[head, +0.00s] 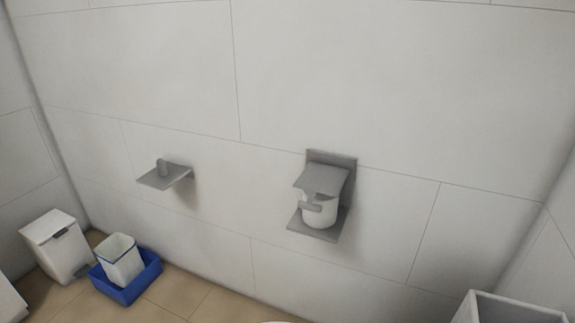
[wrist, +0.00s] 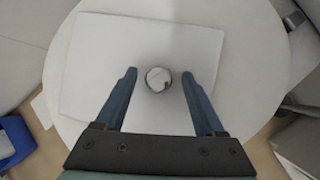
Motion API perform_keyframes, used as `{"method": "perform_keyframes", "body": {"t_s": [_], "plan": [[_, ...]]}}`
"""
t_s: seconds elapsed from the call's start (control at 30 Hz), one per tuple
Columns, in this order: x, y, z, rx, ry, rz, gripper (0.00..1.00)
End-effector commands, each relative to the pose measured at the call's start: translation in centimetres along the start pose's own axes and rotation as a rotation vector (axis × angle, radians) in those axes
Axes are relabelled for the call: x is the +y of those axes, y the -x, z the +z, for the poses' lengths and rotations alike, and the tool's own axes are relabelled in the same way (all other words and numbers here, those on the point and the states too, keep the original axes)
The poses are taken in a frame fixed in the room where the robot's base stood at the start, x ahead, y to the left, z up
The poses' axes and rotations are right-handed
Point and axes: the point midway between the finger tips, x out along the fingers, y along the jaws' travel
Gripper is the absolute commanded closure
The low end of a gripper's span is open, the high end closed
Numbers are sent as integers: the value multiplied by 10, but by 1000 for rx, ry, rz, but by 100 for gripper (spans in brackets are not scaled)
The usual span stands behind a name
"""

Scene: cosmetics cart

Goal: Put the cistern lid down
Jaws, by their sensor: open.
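The cistern lid, a flat white rectangular slab (wrist: 95,50), lies on a larger rounded white surface (wrist: 258,50) in the wrist view. A round shiny knob or button (wrist: 158,79) sits near the middle of the slab. My gripper (wrist: 159,74) is open above the slab. Its two dark blue fingers stand on either side of the round piece, with a gap on each side. I cannot tell how far the fingertips are above the slab. Neither the slab nor my gripper shows in the head view.
An open-topped, grey-white box (head: 500,308) stands at the lower right. A paper holder (head: 322,195) and a small shelf (head: 165,177) are on the tiled wall. A white bin (head: 57,243) and a blue tray (head: 128,289) holding a white container (head: 119,258) stand on the floor.

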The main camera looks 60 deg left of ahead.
Motion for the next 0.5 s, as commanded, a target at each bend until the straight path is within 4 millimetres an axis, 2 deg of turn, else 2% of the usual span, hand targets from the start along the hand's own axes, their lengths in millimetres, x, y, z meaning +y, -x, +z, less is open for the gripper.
{"method": "perform_keyframes", "body": {"t_s": [0.17, 0.5], "plan": [[1, 18, 2, -1, 1, 1, 29], [1, 90, 2, 0, 0, 2, 29]]}}
